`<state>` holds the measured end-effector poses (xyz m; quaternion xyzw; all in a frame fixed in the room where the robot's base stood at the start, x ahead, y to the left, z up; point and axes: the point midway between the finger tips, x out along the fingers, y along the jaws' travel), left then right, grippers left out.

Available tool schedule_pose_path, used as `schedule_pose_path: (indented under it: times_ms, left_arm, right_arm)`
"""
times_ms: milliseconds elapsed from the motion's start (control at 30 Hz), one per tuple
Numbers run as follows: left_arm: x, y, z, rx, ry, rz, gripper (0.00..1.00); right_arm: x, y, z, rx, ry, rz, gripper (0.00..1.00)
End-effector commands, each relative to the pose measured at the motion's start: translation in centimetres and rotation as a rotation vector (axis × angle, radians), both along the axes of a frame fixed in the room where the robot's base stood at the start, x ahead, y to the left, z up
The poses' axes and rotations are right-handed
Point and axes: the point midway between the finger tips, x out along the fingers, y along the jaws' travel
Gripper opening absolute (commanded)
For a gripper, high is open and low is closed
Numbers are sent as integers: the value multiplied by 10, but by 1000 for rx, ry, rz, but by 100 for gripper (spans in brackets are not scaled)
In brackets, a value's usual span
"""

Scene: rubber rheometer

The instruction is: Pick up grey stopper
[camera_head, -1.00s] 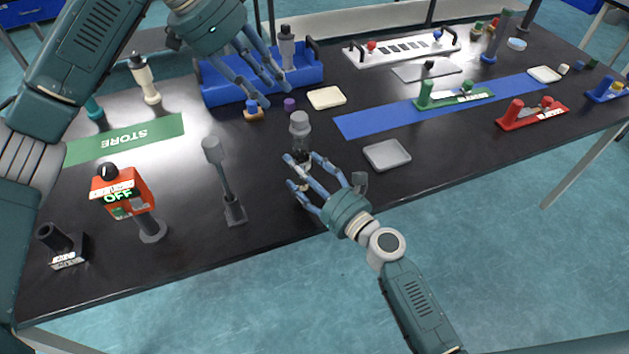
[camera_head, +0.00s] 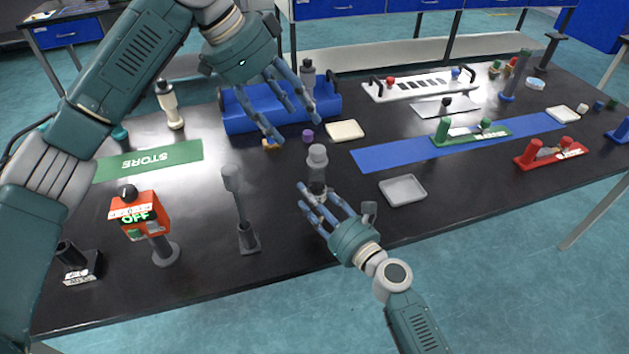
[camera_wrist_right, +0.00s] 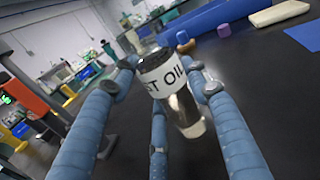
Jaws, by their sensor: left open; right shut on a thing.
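The grey stopper (camera_head: 317,154) sits upright on top of a small bottle near the middle of the black table. My right gripper (camera_head: 311,197) has its blue fingers around the bottle, below the stopper. In the right wrist view, my right fingers (camera_wrist_right: 165,88) close around the bottle (camera_wrist_right: 186,115), whose white label reads "ST OIL". Part of the label and the bottle's far side are hidden. My left gripper (camera_head: 295,128) is open and empty, to the upper left of the stopper in the head view and apart from it.
A purple cap (camera_head: 308,136) and a cream tray (camera_head: 345,131) lie nearby. A grey paddle-like tool (camera_head: 236,200) stands left, and a grey tray (camera_head: 403,190) lies right.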

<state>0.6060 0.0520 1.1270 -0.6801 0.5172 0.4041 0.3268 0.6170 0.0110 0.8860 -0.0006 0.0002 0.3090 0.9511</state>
Motion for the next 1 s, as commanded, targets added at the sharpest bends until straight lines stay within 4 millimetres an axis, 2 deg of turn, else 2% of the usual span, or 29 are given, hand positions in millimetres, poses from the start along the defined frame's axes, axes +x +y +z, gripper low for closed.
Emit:
schedule_pose_path:
  times_ms: [167,300,500,600,767,1000]
  left_arm:
    - [13,-20,5,123,-68,-252,56]
    - [19,-35,9,258,-116,-530,56]
    - [16,-45,19,410,-134,-876,56]
    - [13,-47,23,455,-130,-990,56]
    - [11,-47,22,486,-122,-1079,56]
    - [11,-47,-17,486,-122,-1092,56]
  right_arm:
    - [0,0,0,0,0,1,17]
    - [0,0,0,0,0,0,17]
    - [0,0,0,0,0,0,17]
    - [0,0,0,-1,1,0,17]
    - [0,0,0,0,0,0,17]
    - [0,0,0,0,0,1,17]
